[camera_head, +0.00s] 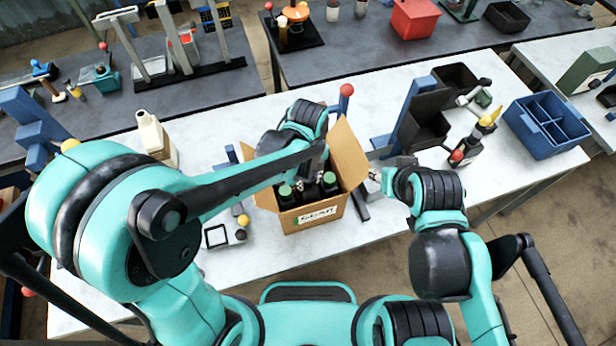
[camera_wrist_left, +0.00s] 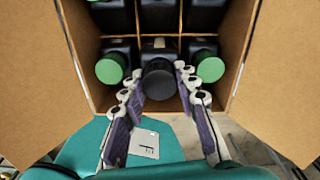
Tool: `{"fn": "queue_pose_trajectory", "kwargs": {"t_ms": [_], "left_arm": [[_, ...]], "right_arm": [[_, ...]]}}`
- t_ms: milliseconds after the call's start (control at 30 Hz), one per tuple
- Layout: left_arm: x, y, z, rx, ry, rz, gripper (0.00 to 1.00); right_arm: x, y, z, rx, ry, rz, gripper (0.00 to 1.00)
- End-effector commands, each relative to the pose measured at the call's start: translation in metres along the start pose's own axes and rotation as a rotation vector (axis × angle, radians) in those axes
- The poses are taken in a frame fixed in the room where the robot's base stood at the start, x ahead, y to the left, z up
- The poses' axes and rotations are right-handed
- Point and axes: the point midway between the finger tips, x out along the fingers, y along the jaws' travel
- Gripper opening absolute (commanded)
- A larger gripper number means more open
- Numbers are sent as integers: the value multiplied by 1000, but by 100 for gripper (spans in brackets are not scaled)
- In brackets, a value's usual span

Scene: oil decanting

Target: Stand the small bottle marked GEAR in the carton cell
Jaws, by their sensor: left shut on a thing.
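The open cardboard carton (camera_head: 312,216) stands on the white table, with a printed label on its front. Dividers split it into cells, seen in the left wrist view (camera_wrist_left: 84,85). My left gripper (camera_wrist_left: 159,72) is over the carton, shut on a dark-capped small bottle (camera_wrist_left: 158,84) at the middle cell of the near row. How deep the bottle sits is unclear, and its marking is hidden. Green-capped bottles (camera_wrist_left: 112,68) (camera_wrist_left: 208,67) stand in the cells on either side. My right gripper (camera_head: 376,175) is beside the carton's right flap; its jaws are too small to read.
A cream jug (camera_head: 152,135) stands left of the carton. A small black frame (camera_head: 216,236) lies in front of it. To the right are dark bins (camera_head: 424,125), a yellow-tipped bottle (camera_head: 485,125) and a blue divided crate (camera_head: 548,127). The carton's raised flaps flank my left gripper.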

Motion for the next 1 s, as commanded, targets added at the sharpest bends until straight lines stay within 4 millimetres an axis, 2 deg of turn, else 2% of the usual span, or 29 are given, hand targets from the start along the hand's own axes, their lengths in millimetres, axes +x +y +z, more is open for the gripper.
{"fn": "queue_pose_trajectory", "kwargs": {"t_ms": [1000], "left_arm": [[20, 0, 0, 0, 0, 0, 0]], "right_arm": [[15, 0, 10, 0, 0, 0, 40]]}}
